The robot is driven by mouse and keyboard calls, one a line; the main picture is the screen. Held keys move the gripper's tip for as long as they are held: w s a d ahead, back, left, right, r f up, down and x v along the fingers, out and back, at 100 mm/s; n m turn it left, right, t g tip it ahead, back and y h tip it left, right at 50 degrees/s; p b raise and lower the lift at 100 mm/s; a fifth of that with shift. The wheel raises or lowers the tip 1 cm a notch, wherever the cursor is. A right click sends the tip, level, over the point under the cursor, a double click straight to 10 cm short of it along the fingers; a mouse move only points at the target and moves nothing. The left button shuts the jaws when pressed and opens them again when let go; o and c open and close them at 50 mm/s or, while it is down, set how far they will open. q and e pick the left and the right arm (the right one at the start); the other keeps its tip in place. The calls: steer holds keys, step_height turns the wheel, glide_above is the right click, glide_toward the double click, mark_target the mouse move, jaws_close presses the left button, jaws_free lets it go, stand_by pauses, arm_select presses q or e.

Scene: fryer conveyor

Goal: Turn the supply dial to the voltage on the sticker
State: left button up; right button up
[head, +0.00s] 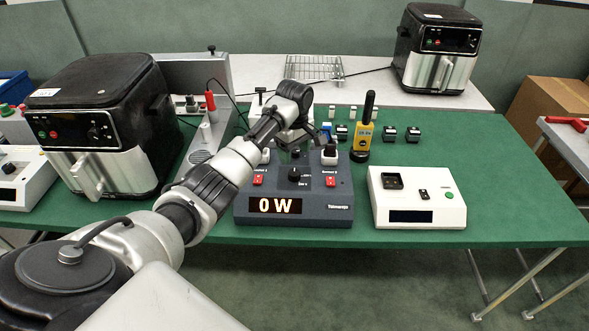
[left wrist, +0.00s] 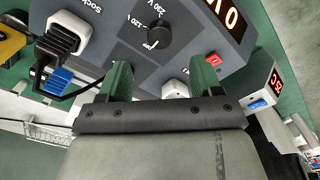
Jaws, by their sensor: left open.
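The grey supply box (head: 338,213) stands at the table's front edge; its display (head: 274,205) reads 0 W. Its black dial (head: 294,175) sits in the middle of the panel. In the left wrist view the dial (left wrist: 157,33) has OFF, 120 V and 230 V markings around it; its exact pointing is hard to tell. My left gripper (head: 300,145) hangs over the back of the box; in its wrist view the fingers (left wrist: 163,82) are open, empty and apart from the dial. A white sticker (head: 45,92) is on the left fryer (head: 105,120); its writing is too small to read.
A yellow handheld device (head: 363,138) stands behind right, and a white tester box (head: 418,200) to the right. The right end of the green table is clear.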

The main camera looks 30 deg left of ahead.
mark_target(294, 172)
arm_select(q)
step_height(294, 172, down, 8)
steer(key=shift+r, duration=0.15)
steer(key=shift+c, duration=0.5)
steer(key=c, duration=0.8)
steer(key=shift+r, duration=0.1)
